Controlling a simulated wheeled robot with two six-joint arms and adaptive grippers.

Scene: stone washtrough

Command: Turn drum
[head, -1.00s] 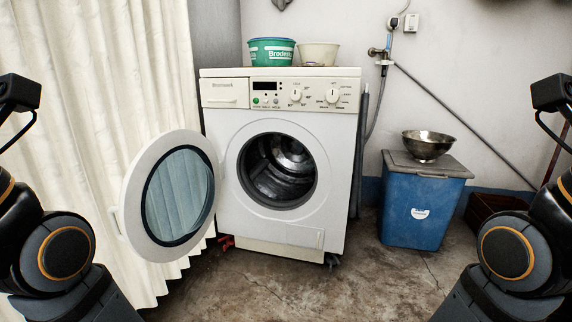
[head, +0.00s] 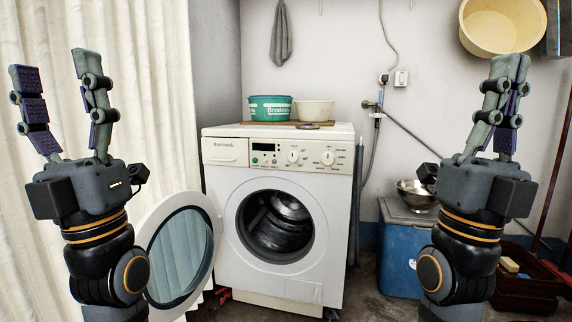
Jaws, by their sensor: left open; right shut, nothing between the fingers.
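The metal drum (head: 275,222) shows inside the front opening of a white washing machine (head: 330,243). The round door (head: 181,252) hangs open to the left, partly hidden by my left arm. My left gripper (head: 51,62) is raised in front of the curtain, left of the machine, fingers up and spread apart, empty. My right gripper (head: 510,66) is raised right of the machine, fingers up and together, with nothing in it. Neither gripper touches the machine or drum.
A green tub (head: 270,107) and a cream basin (head: 315,111) stand on the machine. Right of it, a metal bowl (head: 413,196) sits on a blue bin (head: 397,262), partly behind my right arm. A white curtain (head: 150,60) fills the left. The space before the opening is clear.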

